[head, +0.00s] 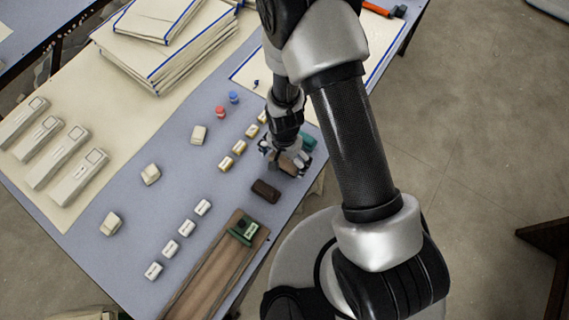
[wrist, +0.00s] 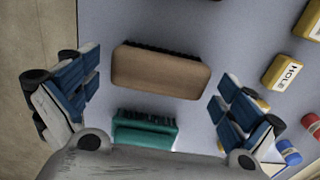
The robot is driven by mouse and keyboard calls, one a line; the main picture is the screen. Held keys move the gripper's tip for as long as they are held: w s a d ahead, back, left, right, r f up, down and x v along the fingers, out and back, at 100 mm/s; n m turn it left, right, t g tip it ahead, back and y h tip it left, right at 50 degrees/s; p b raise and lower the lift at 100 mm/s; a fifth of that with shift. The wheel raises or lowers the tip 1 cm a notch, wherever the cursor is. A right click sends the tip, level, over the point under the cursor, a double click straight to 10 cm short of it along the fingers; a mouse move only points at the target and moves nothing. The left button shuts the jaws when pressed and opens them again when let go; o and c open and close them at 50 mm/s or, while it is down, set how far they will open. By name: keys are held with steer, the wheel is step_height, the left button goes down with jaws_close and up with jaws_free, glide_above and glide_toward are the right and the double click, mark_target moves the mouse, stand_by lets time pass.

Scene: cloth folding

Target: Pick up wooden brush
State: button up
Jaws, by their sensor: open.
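The wooden brush (wrist: 162,72) has a light brown block back and dark bristles along its upper side in the wrist view. It lies on the blue-grey table between the two spread fingers of my gripper (wrist: 156,102). The fingers stand apart from its two ends, with table showing on both sides. In the head view, my gripper (head: 287,160) is over the table's right edge area, and the brush (head: 289,163) is partly covered by it.
A teal brush (wrist: 145,132) lies close beside the wooden one. A dark brown brush (head: 265,191) lies nearby. A wooden tray (head: 205,270) holds a green item (head: 243,230). Small labelled blocks (head: 232,149), a red jar (head: 221,111) and a blue jar (head: 233,97) stand to the left.

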mark_target(285, 161)
steer(key=shift+f, duration=0.8)
steer(key=shift+r, duration=0.1)
steer(key=c, duration=0.9)
steer(key=shift+c, duration=0.2)
step_height(285, 161, up, 20)
steer(key=p, duration=0.6)
